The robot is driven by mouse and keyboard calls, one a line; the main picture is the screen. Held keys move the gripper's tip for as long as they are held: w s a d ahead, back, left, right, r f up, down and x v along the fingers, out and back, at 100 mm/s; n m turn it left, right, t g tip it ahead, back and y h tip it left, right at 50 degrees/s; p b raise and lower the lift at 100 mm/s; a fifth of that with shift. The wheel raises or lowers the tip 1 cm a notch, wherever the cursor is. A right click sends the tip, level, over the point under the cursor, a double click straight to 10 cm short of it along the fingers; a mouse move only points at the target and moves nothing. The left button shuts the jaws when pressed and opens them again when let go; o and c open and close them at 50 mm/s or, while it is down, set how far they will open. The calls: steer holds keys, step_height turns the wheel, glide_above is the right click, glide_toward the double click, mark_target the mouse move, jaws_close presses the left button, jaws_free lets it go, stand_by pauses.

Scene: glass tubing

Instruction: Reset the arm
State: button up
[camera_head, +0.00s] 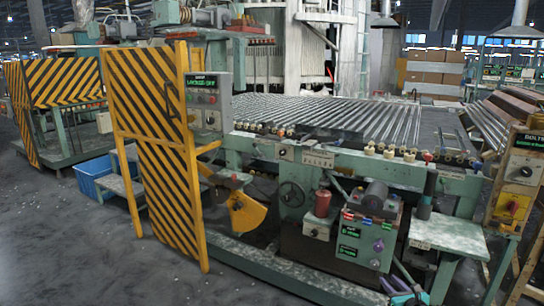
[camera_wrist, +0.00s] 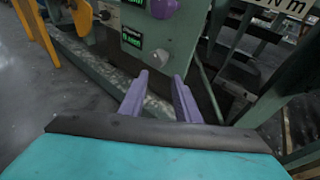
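My gripper (camera_head: 395,278) shows at the bottom edge of the head view, right of the middle, with purple fingers and a teal body. It is in front of the lower part of the green machine (camera_head: 345,158). In the wrist view my gripper (camera_wrist: 160,76) has its two purple fingers apart, with nothing between them. Beyond the fingertips are the machine's green control box (camera_wrist: 150,35) and its base rail (camera_wrist: 85,60). I cannot tell the exact gap between the fingers and the machine.
The control box (camera_head: 368,238) has knobs and lit displays. A small pale side table (camera_head: 450,237) stands to its right. A yellow-black striped guard (camera_head: 165,170) stands left, with a blue crate (camera_head: 93,175) behind it. Grey floor (camera_head: 70,255) is open at lower left.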

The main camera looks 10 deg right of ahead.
steer(key=a+f+n+g+y, duration=0.2)
steer(key=a+f+n, duration=0.3)
steer(key=a, duration=0.7)
steer(key=a+f+n+g+y, duration=0.25)
steer(key=a+f, duration=0.45)
steer(key=a, duration=0.4)
steer(key=s+a+f+n+g+y, duration=0.1)
steer(key=s+a+f+n+g, duration=0.3)
steer(key=s+a+f+n, duration=0.45)
steer(key=s+a+f+n+g+y, duration=0.1)
steer(key=s+a+f+n+g, duration=0.4)
steer(key=s+a, duration=0.75)
steer(key=s+a+f+n+g+h, duration=0.1)
steer(key=s+a+f+n+g, duration=0.15)
steer(key=s+f+n, duration=0.4)
steer(key=s+d+r+n+g+h, duration=0.1)
steer(key=s+d+n+g+h, duration=0.4)
steer(key=s+d+n, duration=0.65)
step_height(320, 180, up, 14)
steer(key=s+a+m+p, duration=0.2)
steer(key=s+p, duration=0.1)
steer(key=p, duration=1)
steer(key=shift+a+r+m+t+p, duration=0.15)
steer(key=shift+r+m+t+p, duration=0.15)
steer(key=shift+m, duration=0.1)
steer(key=shift+f, duration=0.1)
